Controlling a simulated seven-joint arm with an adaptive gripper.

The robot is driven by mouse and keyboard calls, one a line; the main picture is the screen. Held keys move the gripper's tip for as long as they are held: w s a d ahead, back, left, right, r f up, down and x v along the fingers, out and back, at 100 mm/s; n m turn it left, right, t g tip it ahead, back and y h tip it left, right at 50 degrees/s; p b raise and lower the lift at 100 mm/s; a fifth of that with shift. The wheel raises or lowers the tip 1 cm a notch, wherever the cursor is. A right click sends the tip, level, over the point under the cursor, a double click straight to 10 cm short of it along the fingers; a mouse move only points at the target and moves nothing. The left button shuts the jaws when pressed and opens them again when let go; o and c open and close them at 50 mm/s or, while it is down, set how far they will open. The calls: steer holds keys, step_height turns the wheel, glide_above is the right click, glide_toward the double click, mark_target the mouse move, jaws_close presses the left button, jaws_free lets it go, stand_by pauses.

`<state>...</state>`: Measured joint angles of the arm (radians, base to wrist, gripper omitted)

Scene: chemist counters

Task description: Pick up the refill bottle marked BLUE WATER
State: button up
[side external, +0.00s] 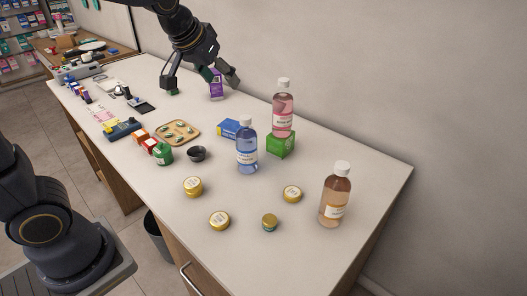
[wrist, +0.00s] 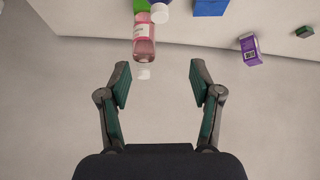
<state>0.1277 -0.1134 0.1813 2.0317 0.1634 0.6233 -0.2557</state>
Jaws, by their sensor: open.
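A clear bottle of blue liquid with a white cap (side external: 247,150) stands upright on the counter, in front of a green box and left of a brown bottle. Its label is too small to read. In the wrist view, a white cap (wrist: 160,13) at the top edge seems to be this bottle's; the rest is mostly out of frame. My gripper (side external: 200,82) is open and empty above the far part of the counter, up and left of the blue bottle and apart from it. Its fingers (wrist: 158,85) are spread wide in the wrist view, with nothing held between them.
A pink bottle (side external: 282,112) stands on the green box (side external: 281,145), close behind the blue bottle. A blue carton (side external: 229,129) and black bowl (side external: 196,154) are to its left. Gold-lidded jars (side external: 220,220) and the brown bottle (side external: 333,200) stand nearer. A purple box (side external: 216,86) is below my gripper. A wall runs behind.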

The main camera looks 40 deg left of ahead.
glide_toward(244, 118)
steer(key=x, duration=0.5)
steer(key=shift+w+d, duration=0.1)
steer(key=shift+w, duration=0.2)
steer(key=x, duration=0.5)
steer(key=shift+f, duration=0.4)
steer(key=shift+c, duration=0.2)
jaws_close()
